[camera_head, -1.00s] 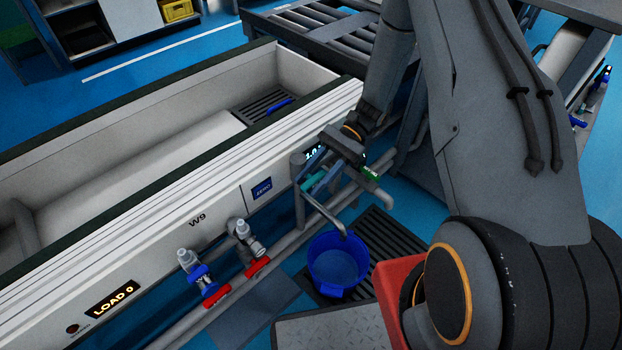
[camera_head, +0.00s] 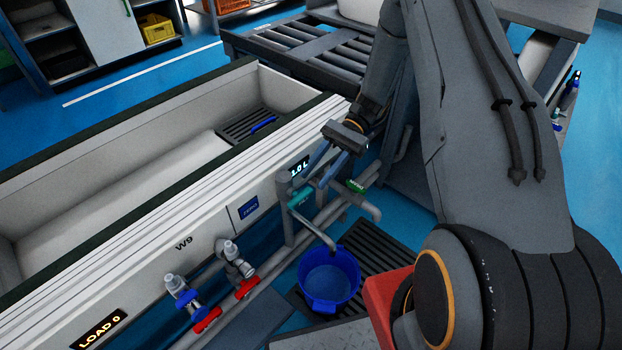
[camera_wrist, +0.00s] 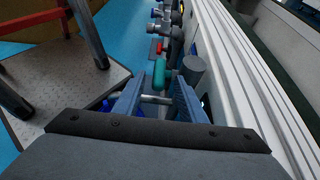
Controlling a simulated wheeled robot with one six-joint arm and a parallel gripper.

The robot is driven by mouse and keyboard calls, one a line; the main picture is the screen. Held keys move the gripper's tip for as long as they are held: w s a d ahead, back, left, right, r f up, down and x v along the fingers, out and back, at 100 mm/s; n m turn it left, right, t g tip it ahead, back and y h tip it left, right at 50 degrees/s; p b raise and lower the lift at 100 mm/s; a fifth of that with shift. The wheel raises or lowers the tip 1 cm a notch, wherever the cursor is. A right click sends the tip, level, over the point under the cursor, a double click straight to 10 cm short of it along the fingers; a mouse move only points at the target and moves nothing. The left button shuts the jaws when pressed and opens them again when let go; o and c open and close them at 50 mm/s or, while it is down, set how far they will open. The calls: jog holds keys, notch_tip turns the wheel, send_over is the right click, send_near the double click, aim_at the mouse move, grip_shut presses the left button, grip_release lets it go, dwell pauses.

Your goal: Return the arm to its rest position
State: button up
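My gripper (camera_head: 318,168) hangs at the near side of the long white trough, above the taps. In the wrist view its two fingers (camera_wrist: 157,98) are apart, with a metal pipe visible beyond the gap and nothing held. A teal tap handle (camera_head: 300,198) is just below the fingertips; in the wrist view the teal handle (camera_wrist: 160,74) shows ahead of them. A green-handled tap (camera_head: 357,186) is to the right. My arm is extended forward and down.
A blue bucket (camera_head: 328,278) stands on a dark floor grate below a spout. Red-handled valves (camera_head: 246,287) and pipes run along the trough (camera_head: 150,215). A roller table (camera_head: 300,50) is behind. A metal step plate (camera_wrist: 70,85) shows in the wrist view.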

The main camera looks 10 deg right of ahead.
dwell(0.4)
jog(key=r+n+h, duration=0.1)
jog(key=r, duration=0.1)
jog(key=s+a+r, duration=0.1)
jog(key=r, duration=0.1)
jog(key=a+r+n+h, duration=0.1)
jog(key=r, duration=0.1)
jog(key=shift+s+a+r+n+h, duration=0.25)
jog(key=shift+s+r+n+h, duration=0.05)
jog(key=shift+s+r, duration=0.1)
jog(key=s+a+r+n+t+h, duration=0.2)
jog(key=s+r+n+t+h, duration=0.3)
jog(key=s+r, duration=0.4)
jog(key=s+a+r+n+t+h, duration=0.2)
jog(key=s+r+n, duration=0.55)
jog(key=s, duration=0.25)
jog(key=d+r+m+h+p, duration=0.1)
jog(key=d+r+m+p, duration=0.3)
jog(key=d+r+p, duration=0.6)
jog(key=shift+w+r+p, duration=0.15)
jog(key=shift+r+p, duration=0.75)
jog(key=shift+p, duration=3.75)
